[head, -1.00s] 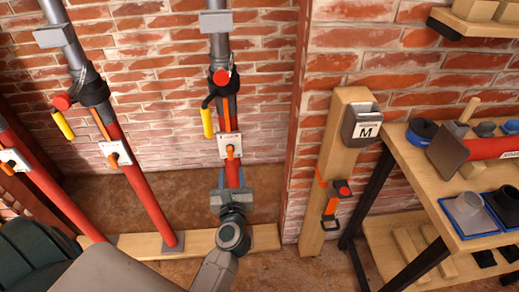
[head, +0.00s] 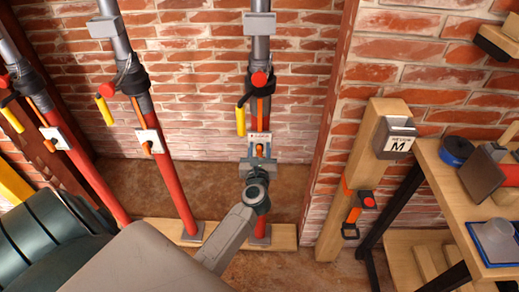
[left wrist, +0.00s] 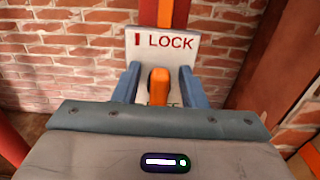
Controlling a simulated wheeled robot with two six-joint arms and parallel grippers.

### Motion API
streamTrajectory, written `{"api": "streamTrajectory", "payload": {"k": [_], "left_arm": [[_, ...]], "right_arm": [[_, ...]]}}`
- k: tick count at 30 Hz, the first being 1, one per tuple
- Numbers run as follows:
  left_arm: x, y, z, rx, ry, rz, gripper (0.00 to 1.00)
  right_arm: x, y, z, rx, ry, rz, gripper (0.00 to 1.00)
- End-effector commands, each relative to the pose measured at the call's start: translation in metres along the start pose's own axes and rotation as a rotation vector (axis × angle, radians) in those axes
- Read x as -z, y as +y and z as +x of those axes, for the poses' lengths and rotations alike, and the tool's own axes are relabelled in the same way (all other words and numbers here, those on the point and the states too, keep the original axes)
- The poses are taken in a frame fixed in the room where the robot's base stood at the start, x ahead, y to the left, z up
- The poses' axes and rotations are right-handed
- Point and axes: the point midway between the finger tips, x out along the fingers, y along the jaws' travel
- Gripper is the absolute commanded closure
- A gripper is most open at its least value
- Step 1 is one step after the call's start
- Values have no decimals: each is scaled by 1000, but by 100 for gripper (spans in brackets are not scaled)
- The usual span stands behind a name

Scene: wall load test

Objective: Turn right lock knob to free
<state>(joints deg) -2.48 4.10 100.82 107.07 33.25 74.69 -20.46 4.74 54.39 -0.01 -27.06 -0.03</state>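The right lock knob (head: 259,150) is orange and sits on a white plate (head: 260,137) on the rightmost red-and-grey post. In the left wrist view the knob (left wrist: 158,86) stands roughly upright under the word LOCK on the plate (left wrist: 190,48). Lettering below the knob is mostly hidden by it and my gripper. My left gripper (head: 259,160) is at the plate, its two blue fingers apart. In the left wrist view the open left gripper (left wrist: 159,78) has one finger on each side of the knob, with gaps visible. My right gripper is not in view.
Two similar posts with orange knobs stand to the left, the nearer one here (head: 174,175). A wooden upright (head: 364,175) with a grey box marked M (head: 395,138) and a workbench (head: 445,185) stand to the right. A wooden floor beam (head: 283,237) runs beneath the posts.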

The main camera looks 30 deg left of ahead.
Motion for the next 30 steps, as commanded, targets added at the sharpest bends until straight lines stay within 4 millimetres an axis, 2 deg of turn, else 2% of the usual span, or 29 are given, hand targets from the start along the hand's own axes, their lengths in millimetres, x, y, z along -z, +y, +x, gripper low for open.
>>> {"api": "streamTrajectory", "payload": {"k": [2, 6, 8, 17, 26, 30], "left_arm": [[0, 0, 0, 0, 0, 0, 62], [0, 0, 0, 0, 0, 0, 89], [0, 0, 0, 0, 0, 0, 100], [-1, 0, 0, 0, 0, 31, 100], [-3, -3, 0, 1, 2, 202, 100], [-3, -5, -1, 1, 2, 328, 100]], "right_arm": [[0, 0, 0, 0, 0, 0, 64], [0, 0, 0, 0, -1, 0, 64], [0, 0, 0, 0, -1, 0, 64], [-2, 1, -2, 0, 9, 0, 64], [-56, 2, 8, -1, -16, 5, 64], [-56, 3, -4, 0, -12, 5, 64]]}}
